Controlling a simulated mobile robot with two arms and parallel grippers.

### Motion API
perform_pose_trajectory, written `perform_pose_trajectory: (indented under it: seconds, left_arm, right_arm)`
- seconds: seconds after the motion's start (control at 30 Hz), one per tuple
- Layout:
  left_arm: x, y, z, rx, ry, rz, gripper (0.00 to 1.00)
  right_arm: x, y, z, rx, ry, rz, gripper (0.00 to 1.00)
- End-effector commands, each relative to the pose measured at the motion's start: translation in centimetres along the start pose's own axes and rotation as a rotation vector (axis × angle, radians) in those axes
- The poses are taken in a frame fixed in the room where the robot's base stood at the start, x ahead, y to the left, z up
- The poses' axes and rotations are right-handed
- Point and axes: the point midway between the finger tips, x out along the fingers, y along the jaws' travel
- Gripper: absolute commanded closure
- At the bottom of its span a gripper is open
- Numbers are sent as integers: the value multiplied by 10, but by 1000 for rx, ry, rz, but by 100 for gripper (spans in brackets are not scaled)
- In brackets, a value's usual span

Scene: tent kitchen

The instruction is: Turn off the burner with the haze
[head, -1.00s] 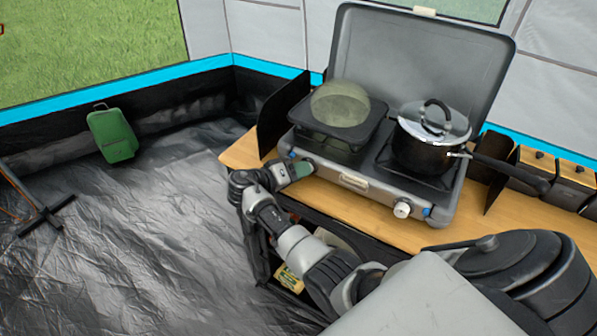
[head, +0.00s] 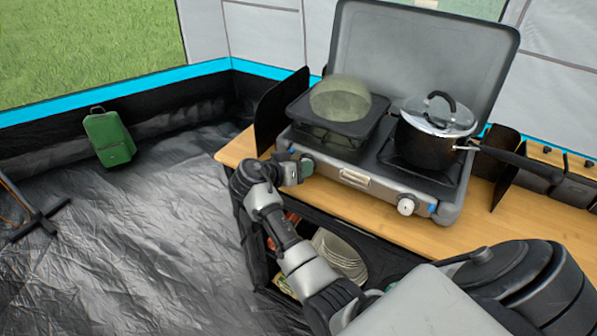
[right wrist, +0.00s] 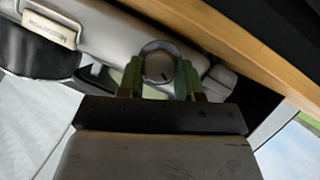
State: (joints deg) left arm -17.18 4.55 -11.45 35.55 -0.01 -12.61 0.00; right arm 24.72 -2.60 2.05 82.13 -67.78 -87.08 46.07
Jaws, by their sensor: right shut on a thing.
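A two-burner camping stove (head: 385,195) stands open on a wooden table. A pale yellow-green haze (head: 340,98) hangs as a dome over the left burner (head: 335,132). A lidded black pot (head: 425,150) sits on the right burner. My right gripper (head: 305,166) is at the front left corner of the stove. In the right wrist view its green fingers (right wrist: 158,78) are shut around the left knob (right wrist: 158,62), whose dark pointer mark shows. In the head view the gripper hides that knob. The right knob (head: 407,204) is free. My left gripper is not in view.
The wooden table edge (head: 450,236) runs in front of the stove. Dark wind screens (head: 277,110) flank it. Under the table are stacked plates (head: 340,257). Small boxes (head: 545,168) stand at the right.

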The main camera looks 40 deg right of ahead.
Motion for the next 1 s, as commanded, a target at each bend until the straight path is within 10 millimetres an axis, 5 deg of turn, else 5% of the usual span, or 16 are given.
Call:
perform_pose_trajectory:
  seconds: [0.6, 0.63, 0.67, 1.0]
  left_arm:
    - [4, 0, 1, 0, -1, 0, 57]
    - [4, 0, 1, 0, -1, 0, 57]
    - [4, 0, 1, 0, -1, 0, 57]
    - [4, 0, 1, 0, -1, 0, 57]
  right_arm:
    - [0, 0, -1, 46, 0, -24, 89]
    - [0, 0, -1, 46, 0, -23, 62]
    - [0, 0, -1, 46, 0, -23, 57]
    - [0, 1, -1, 44, -1, -23, 55]
